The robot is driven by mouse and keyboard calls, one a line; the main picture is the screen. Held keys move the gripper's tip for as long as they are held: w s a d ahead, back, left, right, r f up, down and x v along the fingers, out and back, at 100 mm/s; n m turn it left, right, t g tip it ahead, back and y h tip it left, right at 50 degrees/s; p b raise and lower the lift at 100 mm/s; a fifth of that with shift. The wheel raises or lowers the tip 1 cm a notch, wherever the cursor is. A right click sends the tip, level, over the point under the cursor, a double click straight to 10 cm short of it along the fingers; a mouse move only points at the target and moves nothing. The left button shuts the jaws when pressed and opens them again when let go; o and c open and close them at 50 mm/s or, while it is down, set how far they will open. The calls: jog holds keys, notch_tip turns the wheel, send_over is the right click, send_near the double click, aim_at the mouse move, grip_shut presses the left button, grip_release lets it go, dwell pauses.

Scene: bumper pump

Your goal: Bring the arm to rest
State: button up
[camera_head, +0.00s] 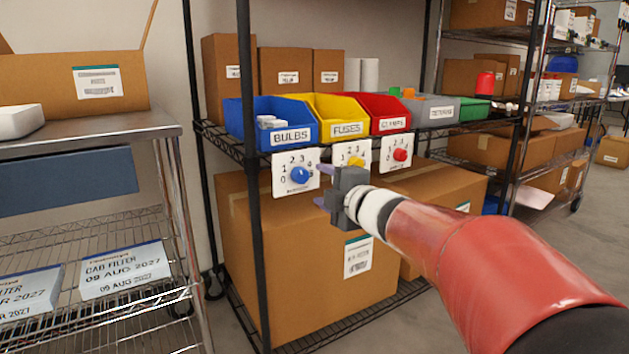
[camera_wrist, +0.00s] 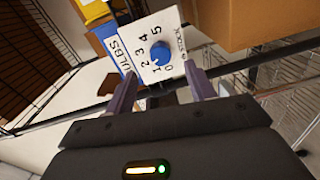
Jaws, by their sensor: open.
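My gripper (camera_head: 322,187) is open and empty, with its two purple-grey fingers pointing left in front of the shelf. My red arm reaches in from the lower right. A white dial plate with a blue knob (camera_head: 299,175) hangs below the blue BULBS bin (camera_head: 270,120), just beyond the fingertips. In the wrist view the blue knob (camera_wrist: 161,49) shows above and between the fingertips (camera_wrist: 161,75), apart from them. The plate carries the numbers 0 to 5; I cannot tell the knob's exact setting.
A yellow knob (camera_head: 355,162) and a red knob (camera_head: 400,155) sit on similar plates to the right. A large cardboard box (camera_head: 290,265) stands below on the lower shelf. A metal wire cart (camera_head: 90,150) stands at left. Floor shows at the right.

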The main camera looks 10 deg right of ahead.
jog(key=shift+s+d, duration=0.15)
jog(key=shift+s, duration=0.4)
jog(key=s+d+r+m+g+h+p, duration=0.2)
jog(key=s+d+m+h+p, duration=0.4)
jog(key=s+m, duration=0.45)
jog(key=s+a+f+m+g+p, duration=0.1)
jog(key=s+a+f+m+g, duration=0.2)
jog(key=s, duration=0.3)
jog(key=s+a+f+m+g+p, duration=0.2)
jog(key=s+a+f+m+g, duration=0.1)
jog(key=s, duration=0.4)
jog(key=s+a+f+m+g+p, duration=0.2)
jog(key=s+a+f+m+g, duration=0.1)
jog(key=s, duration=0.3)
jog(key=shift+s+f+m+y, duration=0.3)
jog(key=shift+s+m, duration=0.05)
jog(key=shift+m, duration=0.2)
